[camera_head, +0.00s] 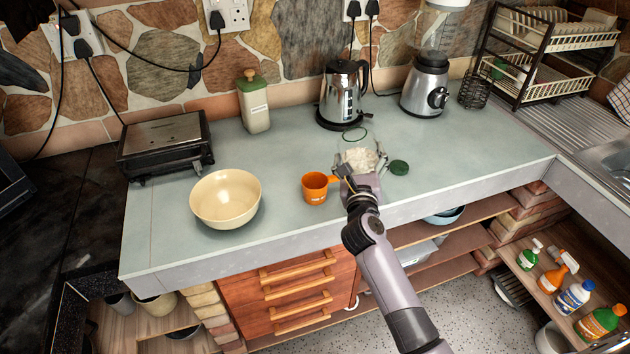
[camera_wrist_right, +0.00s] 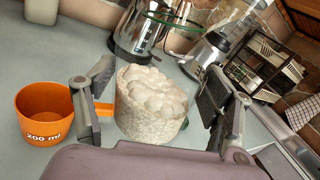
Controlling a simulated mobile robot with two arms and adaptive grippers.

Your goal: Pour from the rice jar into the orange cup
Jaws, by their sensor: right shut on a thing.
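The rice jar is clear glass with a thin green rim (camera_head: 355,133) and a heap of white rice (camera_head: 361,160) low inside. It looks upright; I cannot tell whether its base touches the counter. My right gripper (camera_head: 357,174) is shut on the jar, with one finger on either side of the rice (camera_wrist_right: 150,105) in the right wrist view. The orange cup (camera_head: 315,189) stands upright just left of the jar, its handle pointing at it. In the right wrist view the cup (camera_wrist_right: 44,115) reads "200 ml" and its visible inside looks empty. My left gripper is not in view.
A green lid (camera_head: 398,167) lies right of the jar. A cream bowl (camera_head: 225,198) stands left of the cup. A kettle (camera_head: 343,92), blender (camera_head: 427,85), green-topped container (camera_head: 253,102) and grill (camera_head: 164,143) stand farther back. The counter's right part is clear.

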